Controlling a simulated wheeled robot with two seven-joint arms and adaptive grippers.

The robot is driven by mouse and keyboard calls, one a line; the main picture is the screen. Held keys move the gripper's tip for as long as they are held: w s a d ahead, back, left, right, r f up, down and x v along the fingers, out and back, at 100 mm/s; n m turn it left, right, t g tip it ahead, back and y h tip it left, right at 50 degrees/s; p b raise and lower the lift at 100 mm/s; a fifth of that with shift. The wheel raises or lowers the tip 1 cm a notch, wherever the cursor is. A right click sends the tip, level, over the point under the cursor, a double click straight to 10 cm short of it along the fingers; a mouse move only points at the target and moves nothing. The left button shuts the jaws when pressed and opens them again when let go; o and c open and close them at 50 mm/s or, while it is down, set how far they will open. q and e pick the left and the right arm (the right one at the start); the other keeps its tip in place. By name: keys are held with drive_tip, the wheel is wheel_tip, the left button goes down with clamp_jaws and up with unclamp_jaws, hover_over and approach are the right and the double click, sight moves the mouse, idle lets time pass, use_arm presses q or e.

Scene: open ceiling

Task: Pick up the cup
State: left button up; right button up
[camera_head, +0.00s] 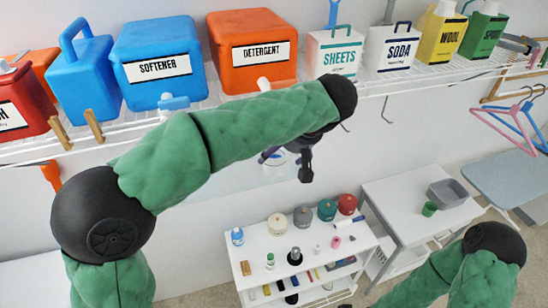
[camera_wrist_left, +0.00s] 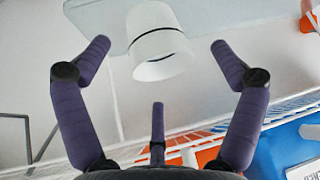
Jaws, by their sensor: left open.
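A white cup (camera_wrist_left: 158,43) with a thin dark band shows in the left wrist view, its round end facing the camera. It is against a pale translucent panel or shelf (camera_wrist_left: 100,14). My left gripper (camera_wrist_left: 160,62) is open, its purple fingers spread either side of the cup with clear gaps, a third finger below. In the head view my left gripper (camera_head: 276,157) is below the wire shelf, partly behind its own wrist, and I cannot make the cup out clearly there. A smaller green cup (camera_head: 429,209) stands on the right side table. My right gripper is out of view.
A wire shelf (camera_head: 215,98) above holds a blue softener box (camera_head: 160,90), an orange detergent box (camera_head: 250,75) and other containers. Below, a white cart (camera_head: 300,245) carries several jars and bottles. A grey bin (camera_head: 447,193) is on the side table (camera_head: 400,205).

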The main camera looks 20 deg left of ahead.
sight(276, 153)
use_arm(q)
drive_tip(key=x, duration=0.3)
drive_tip(key=shift+w+a+p, duration=0.2)
drive_tip(key=shift+w+p, duration=0.05)
drive_tip(key=shift+p, duration=0.05)
drive_tip(key=shift+s+d, duration=0.1)
drive_tip(key=shift+d, duration=0.05)
drive_tip(key=c, duration=1.2)
